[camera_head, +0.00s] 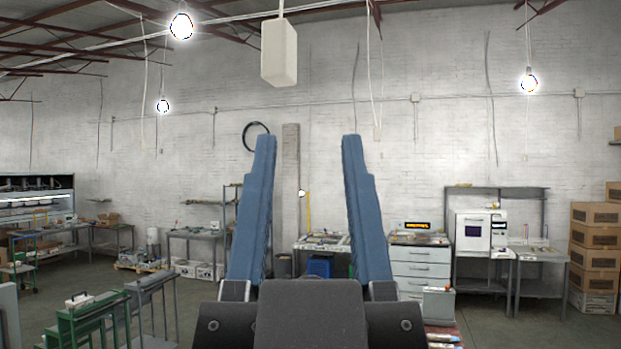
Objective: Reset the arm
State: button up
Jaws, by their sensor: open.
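My gripper (308,140) fills the lower middle of the head view. Its two blue fingers point up and stand wide apart, with a dark grey body below them. No wooden spoon or press that I can make out is in view.
Grey workbenches line the far wall. A white drawer cabinet (420,268) and a white machine (481,231) stand to the right. Cardboard boxes (594,237) are stacked at the far right. Green-framed equipment (95,318) is at lower left.

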jog(key=shift+w, duration=0.1)
notch_tip(320, 180, down, 18)
jog(key=b, duration=1.7)
jog(key=shift+b, duration=0.3)
jog(key=shift+r, duration=0.1)
jog(key=shift+d, duration=0.15)
